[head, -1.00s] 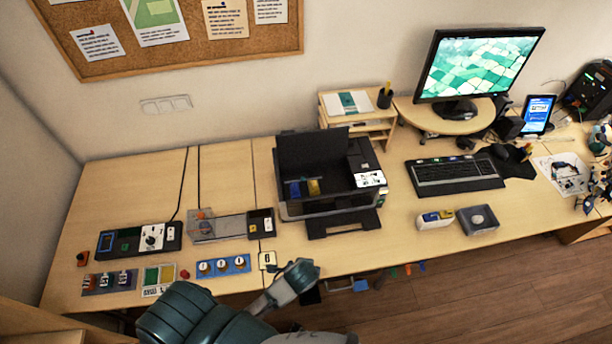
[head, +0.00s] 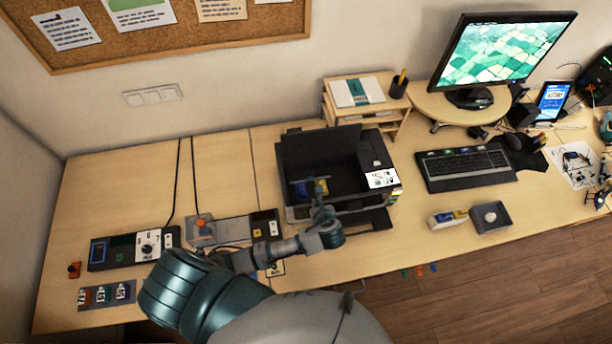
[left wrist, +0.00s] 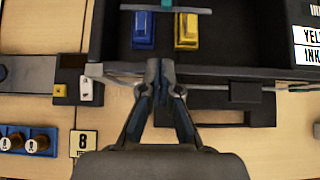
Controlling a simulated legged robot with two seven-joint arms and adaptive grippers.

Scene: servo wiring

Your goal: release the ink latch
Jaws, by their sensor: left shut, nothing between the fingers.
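The black printer (head: 377,150) stands on the desk with its lid (head: 310,150) raised. Inside are a blue block (left wrist: 144,30) and a yellow block (left wrist: 186,31), side by side. A pale bar with a teal piece (left wrist: 166,5) crosses above them at the top edge of the left wrist view; I cannot tell for sure whether it is the ink latch. My left gripper (head: 318,190) is over the printer's front edge, shut and empty. In the left wrist view its fingertips (left wrist: 160,68) lie just below the two blocks, apart from them. My right gripper is not in view.
A white label (left wrist: 306,46) reading "YELLOW INK", partly cut off, sits on the printer's right. Control panels (head: 135,247) and a clear-topped unit (head: 225,229) stand left on the desk. A keyboard (head: 465,169) and small grey tray (head: 491,217) are to the right.

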